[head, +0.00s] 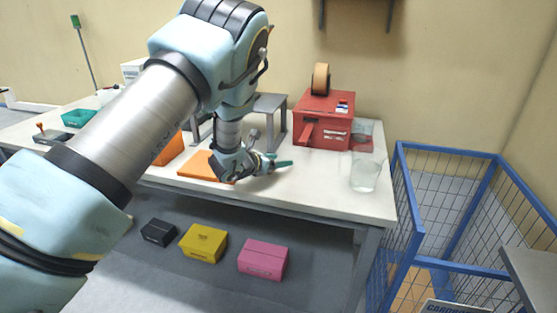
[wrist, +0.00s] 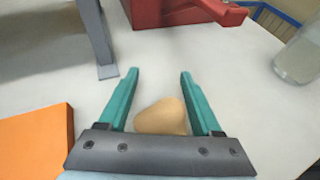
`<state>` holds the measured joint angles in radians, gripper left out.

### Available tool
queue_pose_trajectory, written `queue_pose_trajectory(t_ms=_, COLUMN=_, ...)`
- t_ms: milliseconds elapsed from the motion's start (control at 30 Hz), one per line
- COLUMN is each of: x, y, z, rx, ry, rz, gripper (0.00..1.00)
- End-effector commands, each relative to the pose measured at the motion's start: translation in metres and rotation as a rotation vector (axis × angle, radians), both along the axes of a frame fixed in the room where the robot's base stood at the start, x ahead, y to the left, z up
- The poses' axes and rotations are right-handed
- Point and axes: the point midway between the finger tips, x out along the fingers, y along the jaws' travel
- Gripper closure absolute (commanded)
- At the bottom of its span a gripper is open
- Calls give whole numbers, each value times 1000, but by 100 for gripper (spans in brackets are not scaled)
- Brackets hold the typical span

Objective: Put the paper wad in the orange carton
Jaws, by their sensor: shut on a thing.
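A tan, rounded lump, which I take to be the paper wad (wrist: 162,118), sits between the teal fingers of my gripper (wrist: 158,84), close to the palm. My gripper is shut on it. In the head view my gripper (head: 277,162) is low over the white table, in front of the red box; the wad cannot be made out there. The orange carton (head: 170,148) is left of my gripper, partly hidden by my arm. A flat orange panel (head: 199,168) lies beside it, and an orange surface (wrist: 38,140) shows at the left of the wrist view.
A grey stand (head: 268,104) and a red box (head: 322,122) with a tape roll (head: 321,79) stand behind my gripper. A clear glass (head: 364,174) is to the right. Black, yellow and pink boxes (head: 263,260) are below the table. A blue wire cage (head: 445,215) stands right.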

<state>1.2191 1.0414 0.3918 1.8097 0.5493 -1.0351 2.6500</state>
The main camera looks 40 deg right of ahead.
Motion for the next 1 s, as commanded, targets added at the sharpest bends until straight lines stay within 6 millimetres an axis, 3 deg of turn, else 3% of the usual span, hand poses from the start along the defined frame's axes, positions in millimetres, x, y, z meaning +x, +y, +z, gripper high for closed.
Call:
queue_pose_trajectory(t_ms=467, x=0, y=0, z=-10, rx=-2, ry=0, rz=0, gripper=85)
queue_pose_trajectory(t_ms=500, x=0, y=0, z=-9, rx=-2, ry=0, rz=0, gripper=31)
queue_pose_trajectory(t_ms=733, x=0, y=0, z=-8, rx=-1, ry=1, rz=0, gripper=5)
queue_pose_trajectory(t_ms=1000, x=0, y=0, z=-7, rx=-1, ry=0, rz=1, gripper=4)
